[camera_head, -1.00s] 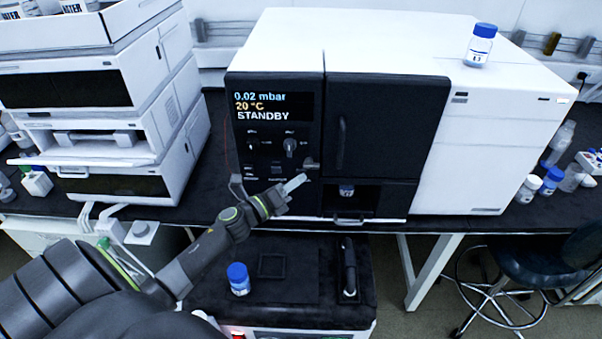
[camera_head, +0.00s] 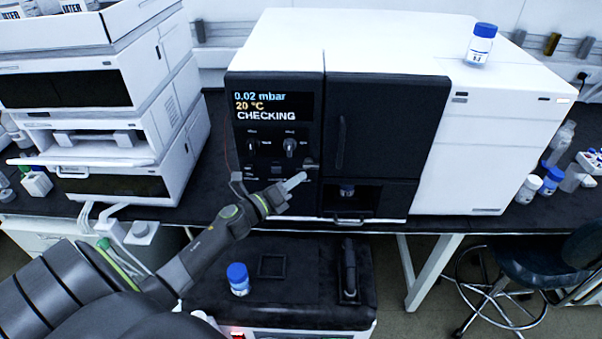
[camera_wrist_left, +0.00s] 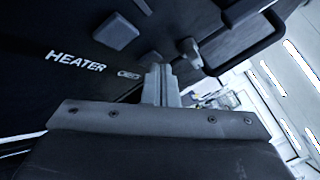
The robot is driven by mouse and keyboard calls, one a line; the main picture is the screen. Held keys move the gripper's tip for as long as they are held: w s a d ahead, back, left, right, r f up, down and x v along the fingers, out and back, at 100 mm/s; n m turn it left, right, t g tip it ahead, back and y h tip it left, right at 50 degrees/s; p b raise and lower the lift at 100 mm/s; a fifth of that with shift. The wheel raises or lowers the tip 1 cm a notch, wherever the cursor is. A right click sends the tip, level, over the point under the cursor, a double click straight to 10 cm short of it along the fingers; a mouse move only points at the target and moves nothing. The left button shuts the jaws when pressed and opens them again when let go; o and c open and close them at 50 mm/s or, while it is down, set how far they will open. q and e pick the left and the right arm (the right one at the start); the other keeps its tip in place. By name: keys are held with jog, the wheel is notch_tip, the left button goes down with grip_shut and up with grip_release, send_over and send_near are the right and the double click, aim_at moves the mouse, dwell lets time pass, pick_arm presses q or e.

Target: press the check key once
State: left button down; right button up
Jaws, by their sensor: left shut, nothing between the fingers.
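The instrument's dark control panel (camera_head: 310,135) has a display (camera_head: 272,106) that reads 0.02 mbar, 20 °C and CHECKING. Small keys sit low on the panel, below two knobs. I cannot read which one is the check key; it may be behind my fingers. My left gripper (camera_head: 300,180) is shut and empty, its tips at the lower part of the panel. In the left wrist view the shut fingers (camera_wrist_left: 160,75) point at the panel, right of a HEATER label (camera_wrist_left: 75,62) and a square key (camera_wrist_left: 115,34). Whether the tips touch is unclear. My right gripper is not in view.
A blue-capped bottle (camera_head: 480,44) stands on the instrument's white top. Another blue-capped bottle (camera_head: 238,279) stands on the dark surface below, beside a square frame (camera_head: 272,266). White stacked modules (camera_head: 115,150) stand at left. A stool (camera_head: 555,250) is at right.

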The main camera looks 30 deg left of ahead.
pick_arm(q)
jog(key=shift+s, duration=0.1)
jog(key=shift+s+d, duration=0.45)
jog(key=shift+s, duration=0.15)
jog(key=shift+s+d+p, duration=0.2)
jog(key=shift+s+d, duration=0.25)
jog(key=shift+s, duration=0.25)
jog(key=shift+s+d+p, duration=0.2)
jog(key=shift+s+d, duration=0.2)
jog(key=shift+s, duration=0.35)
jog(key=shift+s+d+p, duration=0.2)
jog(key=shift+s+d, duration=0.25)
jog(key=shift+s, duration=0.25)
